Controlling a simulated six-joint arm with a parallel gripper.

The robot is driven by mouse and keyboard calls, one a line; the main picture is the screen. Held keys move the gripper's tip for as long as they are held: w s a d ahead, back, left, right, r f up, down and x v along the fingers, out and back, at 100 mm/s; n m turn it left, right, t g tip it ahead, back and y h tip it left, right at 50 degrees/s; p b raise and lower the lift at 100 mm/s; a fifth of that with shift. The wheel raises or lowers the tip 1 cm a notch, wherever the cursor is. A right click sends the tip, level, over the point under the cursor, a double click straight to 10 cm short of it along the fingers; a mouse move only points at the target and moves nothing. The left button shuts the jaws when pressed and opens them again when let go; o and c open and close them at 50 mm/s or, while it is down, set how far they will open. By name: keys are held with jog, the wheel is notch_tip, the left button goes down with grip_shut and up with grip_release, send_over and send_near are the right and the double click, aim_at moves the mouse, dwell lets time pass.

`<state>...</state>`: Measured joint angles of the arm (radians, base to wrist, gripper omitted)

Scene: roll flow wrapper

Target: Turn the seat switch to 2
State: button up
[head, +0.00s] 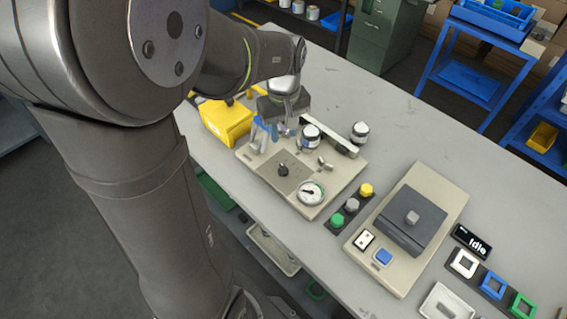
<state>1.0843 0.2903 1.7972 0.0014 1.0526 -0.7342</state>
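No label that reads as a seat switch is legible, so I cannot tell for sure which control it is. My gripper (284,128) is above the back left of the station, near blue parts (259,134). Its fingers are too small to read.
Green, grey and yellow buttons (352,205) stand between the station and box. A yellow bin (226,122) is at left. A white-and-dark roll (359,132) stands behind. A display (472,241) reads "Idle". Square frames and a white tray (447,302) lie at right.

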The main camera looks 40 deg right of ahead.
aim_at(283, 167)
notch_tip(283, 167, down, 14)
jog(key=shift+r, duration=0.1)
dwell(0.4)
grip_shut()
